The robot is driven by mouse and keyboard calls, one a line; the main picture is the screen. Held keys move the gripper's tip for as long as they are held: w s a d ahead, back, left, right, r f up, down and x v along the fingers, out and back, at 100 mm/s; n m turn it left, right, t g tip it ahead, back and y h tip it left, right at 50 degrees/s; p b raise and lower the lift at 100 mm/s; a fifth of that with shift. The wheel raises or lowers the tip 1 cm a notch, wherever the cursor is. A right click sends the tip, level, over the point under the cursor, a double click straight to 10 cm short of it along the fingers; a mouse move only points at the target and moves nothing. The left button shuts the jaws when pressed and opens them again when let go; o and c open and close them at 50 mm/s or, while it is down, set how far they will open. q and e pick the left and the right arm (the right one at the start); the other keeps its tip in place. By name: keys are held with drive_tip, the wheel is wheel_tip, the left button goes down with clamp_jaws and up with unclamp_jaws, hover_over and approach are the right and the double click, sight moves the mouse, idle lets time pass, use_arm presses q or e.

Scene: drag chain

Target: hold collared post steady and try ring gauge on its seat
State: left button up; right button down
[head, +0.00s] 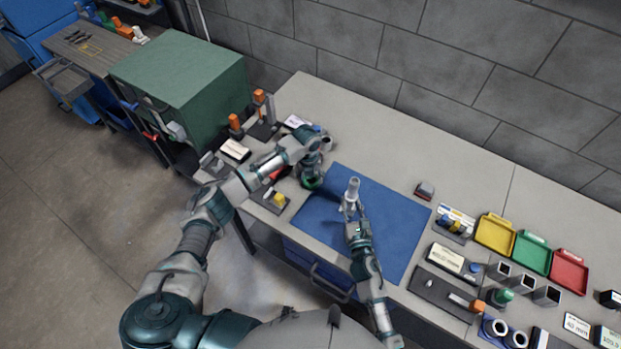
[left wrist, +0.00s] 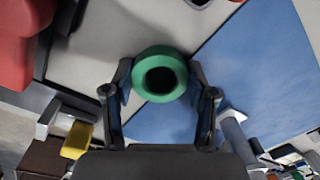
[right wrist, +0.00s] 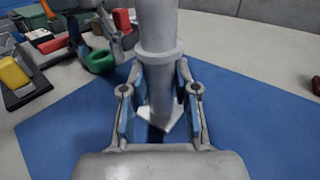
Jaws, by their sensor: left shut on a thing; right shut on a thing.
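The collared post (head: 353,190) is a light grey cylinder with a wider collar, standing about upright over the blue mat (head: 385,225). My right gripper (head: 349,208) is shut on it below the collar, as the right wrist view shows the post (right wrist: 157,50) between the fingers. The ring gauge (left wrist: 160,75) is a thick green ring with a dark hole. My left gripper (left wrist: 160,85) is shut on the ring's sides. In the head view the green ring (head: 311,181) is at the mat's left edge, left of the post and apart from it.
Yellow, green and red trays (head: 569,271) stand at the right, with square tubes and other parts in front of them. A small dark red block (head: 425,190) lies beyond the mat. Fixtures with orange and yellow parts crowd the left. The mat's right side is clear.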

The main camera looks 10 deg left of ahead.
use_arm(q)
drive_tip(key=shift+r, duration=2.8)
drive_tip(key=s+d+r+m, duration=0.2)
drive_tip(key=d+r, duration=0.3)
drive_tip(key=r, duration=0.1)
drive_tip(key=s+d+r+m, duration=0.2)
drive_tip(key=d+r, duration=0.3)
drive_tip(key=r, duration=0.1)
drive_tip(key=s+d+r+m, duration=0.2)
drive_tip(key=d+r, duration=0.2)
drive_tip(key=r, duration=0.2)
drive_tip(key=shift+s+d+y, duration=0.1)
drive_tip(key=shift+d+y, duration=0.2)
drive_tip(key=shift+d, duration=0.1)
drive_tip(key=shift+a, duration=0.1)
drive_tip(key=shift+a, duration=0.1)
